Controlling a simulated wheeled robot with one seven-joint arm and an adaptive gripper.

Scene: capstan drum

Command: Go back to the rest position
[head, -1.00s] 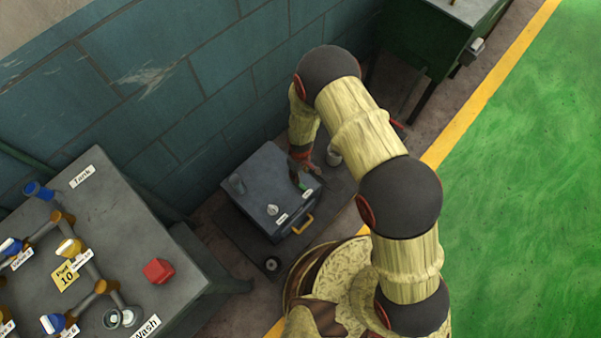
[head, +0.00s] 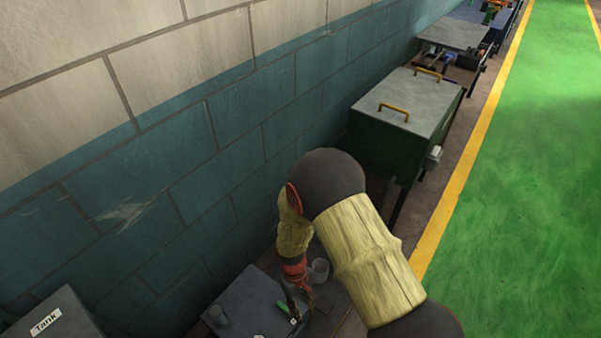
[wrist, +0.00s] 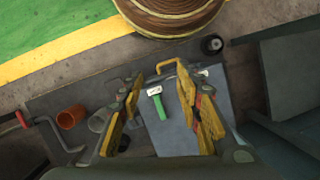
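My gripper (wrist: 159,84) is open in the wrist view, its two yellow-and-dark fingers spread wide apart with nothing held between them. Below it, a small green-handled tool with a pale head (wrist: 156,101) appears to lie on the blue-grey box (wrist: 170,134). In the head view my gripper (head: 298,300) hangs low over the right side of the same box (head: 245,303), small and partly dark, and the green handle (head: 281,307) shows beside it. The rope-wound drum (wrist: 170,14) is at the top of the wrist view.
A grey cup (head: 320,270) stands near my gripper. An orange cup (wrist: 70,117) and a crank-shaped rod (wrist: 52,134) lie left in the wrist view. A block wall (head: 150,190) runs behind. A green cabinet (head: 380,143) stands farther along; the green floor (head: 520,200) is clear.

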